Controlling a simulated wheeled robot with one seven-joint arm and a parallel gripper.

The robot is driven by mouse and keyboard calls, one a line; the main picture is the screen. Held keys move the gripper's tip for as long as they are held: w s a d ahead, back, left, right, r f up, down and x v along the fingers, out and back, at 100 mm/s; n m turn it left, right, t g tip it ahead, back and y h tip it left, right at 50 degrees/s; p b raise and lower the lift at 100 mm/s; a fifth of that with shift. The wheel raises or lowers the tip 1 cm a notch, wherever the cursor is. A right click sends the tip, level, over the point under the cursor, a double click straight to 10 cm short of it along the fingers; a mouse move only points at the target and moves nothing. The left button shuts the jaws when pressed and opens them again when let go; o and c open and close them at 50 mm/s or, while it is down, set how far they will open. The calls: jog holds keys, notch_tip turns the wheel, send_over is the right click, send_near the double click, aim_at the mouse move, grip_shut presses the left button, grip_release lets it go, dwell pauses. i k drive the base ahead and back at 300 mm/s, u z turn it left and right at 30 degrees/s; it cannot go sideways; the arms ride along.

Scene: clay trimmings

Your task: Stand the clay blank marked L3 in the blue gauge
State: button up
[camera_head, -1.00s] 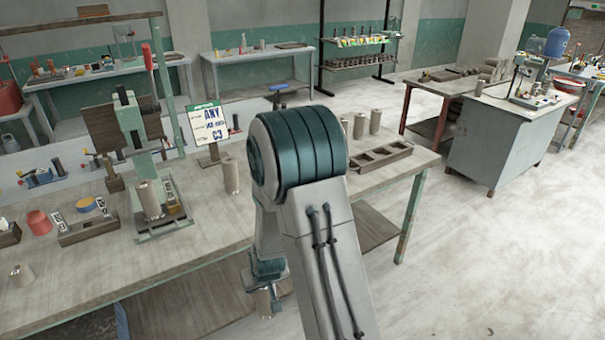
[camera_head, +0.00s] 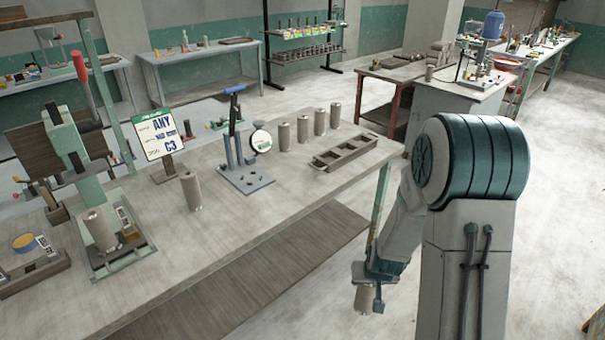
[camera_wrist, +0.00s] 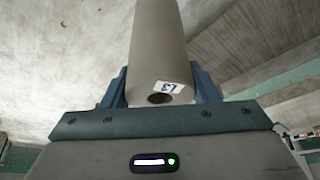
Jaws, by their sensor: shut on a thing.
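My gripper (camera_head: 368,282) is shut on a grey clay blank (camera_head: 363,299), low in front of the bench's right end, apart from the bench. In the wrist view the blank (camera_wrist: 157,45) sits between the blue fingers (camera_wrist: 160,88). Its white label (camera_wrist: 170,88) appears to read L3, seen tilted, beside a dark hole in the end. The blue gauge (camera_head: 246,181), with a blue lever and a round dial, stands on the bench left of my gripper. No blank stands in it.
Several blanks (camera_head: 303,128) stand behind a compartmented wooden tray (camera_head: 345,151) on the bench (camera_head: 260,207). Another blank (camera_head: 192,192) stands left of the gauge, before a sign (camera_head: 162,135). A green press (camera_head: 75,150) holds a blank further left. The bench front is clear.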

aim_at(251, 179)
jog(key=z, duration=0.35)
jog(key=i, duration=0.95)
jog(key=u, duration=1.65)
